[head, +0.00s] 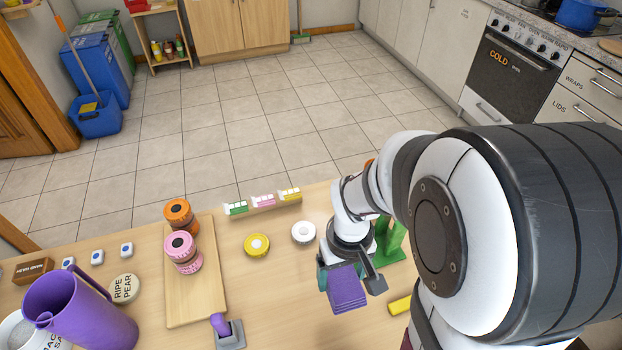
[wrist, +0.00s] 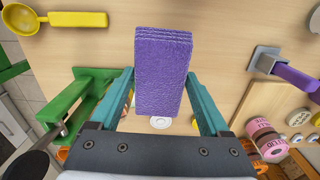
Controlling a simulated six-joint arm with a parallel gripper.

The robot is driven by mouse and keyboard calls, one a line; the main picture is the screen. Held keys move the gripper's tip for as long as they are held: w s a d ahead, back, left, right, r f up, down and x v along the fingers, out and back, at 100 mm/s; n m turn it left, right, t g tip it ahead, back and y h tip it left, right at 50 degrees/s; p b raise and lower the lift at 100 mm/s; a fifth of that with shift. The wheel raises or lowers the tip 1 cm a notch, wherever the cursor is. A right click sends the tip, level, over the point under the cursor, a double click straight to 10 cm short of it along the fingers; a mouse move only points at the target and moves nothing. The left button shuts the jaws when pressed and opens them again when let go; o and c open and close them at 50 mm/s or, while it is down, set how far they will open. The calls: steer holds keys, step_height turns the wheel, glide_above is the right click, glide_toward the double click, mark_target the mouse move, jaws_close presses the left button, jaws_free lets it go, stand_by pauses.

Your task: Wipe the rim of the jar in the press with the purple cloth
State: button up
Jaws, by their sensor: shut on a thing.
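The purple cloth (head: 348,291) is a folded, thick pad. My gripper (head: 340,272) is shut on it and holds it over the front right of the table. In the wrist view the cloth (wrist: 163,65) sits between my two teal fingers (wrist: 160,88). The green press (head: 391,242) stands just behind and right of my gripper, partly hidden by my arm. In the wrist view the press (wrist: 82,98) is left of the cloth, apart from it. I cannot make out the jar or its rim in either view.
A yellow scoop (wrist: 62,19) lies near the press. A white round lid (head: 303,233) and a yellow one (head: 257,245) lie behind the cloth. Table between is clear.

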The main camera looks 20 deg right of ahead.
steer(key=w+d+r, duration=0.5)
steer(key=w+d, duration=0.4)
steer(key=w, duration=0.1)
steer(key=shift+w+f, duration=0.15)
steer(key=shift+f, duration=2.8)
steer(key=shift+f, duration=0.55)
steer(key=shift+w+d, duration=0.1)
steer(key=shift+d, duration=0.4)
